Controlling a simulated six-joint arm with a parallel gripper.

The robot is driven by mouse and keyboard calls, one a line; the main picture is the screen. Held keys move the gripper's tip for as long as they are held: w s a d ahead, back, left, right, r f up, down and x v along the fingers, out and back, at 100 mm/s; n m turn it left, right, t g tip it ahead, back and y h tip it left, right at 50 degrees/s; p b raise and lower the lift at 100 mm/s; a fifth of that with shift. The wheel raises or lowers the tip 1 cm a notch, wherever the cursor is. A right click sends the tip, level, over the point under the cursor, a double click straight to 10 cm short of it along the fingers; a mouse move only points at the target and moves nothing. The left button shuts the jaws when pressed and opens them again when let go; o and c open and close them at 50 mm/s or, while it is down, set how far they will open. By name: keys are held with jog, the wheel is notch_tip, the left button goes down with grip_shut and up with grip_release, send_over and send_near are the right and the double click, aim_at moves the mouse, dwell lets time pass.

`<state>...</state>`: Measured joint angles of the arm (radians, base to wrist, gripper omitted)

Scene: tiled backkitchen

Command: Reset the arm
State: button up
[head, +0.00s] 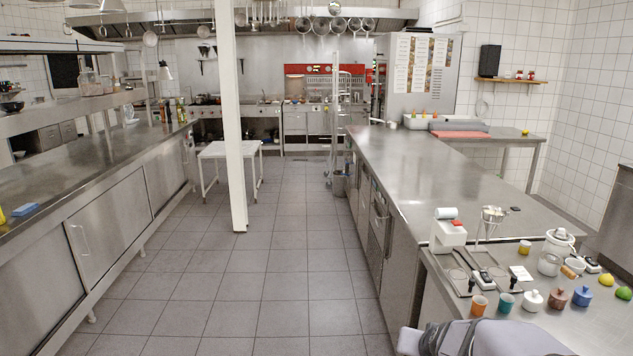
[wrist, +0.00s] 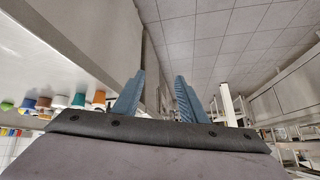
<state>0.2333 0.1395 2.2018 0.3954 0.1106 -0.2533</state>
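My gripper (wrist: 159,76) shows in the wrist view with its two blue-grey fingers apart and nothing between them. Its picture is turned over, with floor tiles at the top. Part of my arm (head: 490,342) shows at the bottom edge of the head view, beside the front of the right-hand counter. The fingertips cannot be made out clearly there. In the wrist view the gripper is clear of the counter items, which lie off to the left.
On the near right counter stand an orange cup (head: 479,305), a teal cup (head: 505,302), a white lidded pot (head: 531,300), a brown pot (head: 557,300) and a blue pot (head: 582,297).

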jog(key=s+a+f+n+g, duration=0.1)
jog(key=s+a+f+g, duration=0.1)
jog(key=s, duration=0.6)
jog(key=s+a+f+n+g+y, duration=0.1)
jog(key=s+a+g, duration=0.2)
jog(key=s, duration=0.5)
jog(key=s+a+f+n+g, duration=0.2)
jog(key=s+a, duration=0.3)
jog(key=s, duration=0.4)
jog(key=shift+f+g+p, duration=0.35)
jog(key=shift+g+p, duration=0.05)
jog(key=shift+p, duration=0.05)
jog(key=shift+d, duration=0.1)
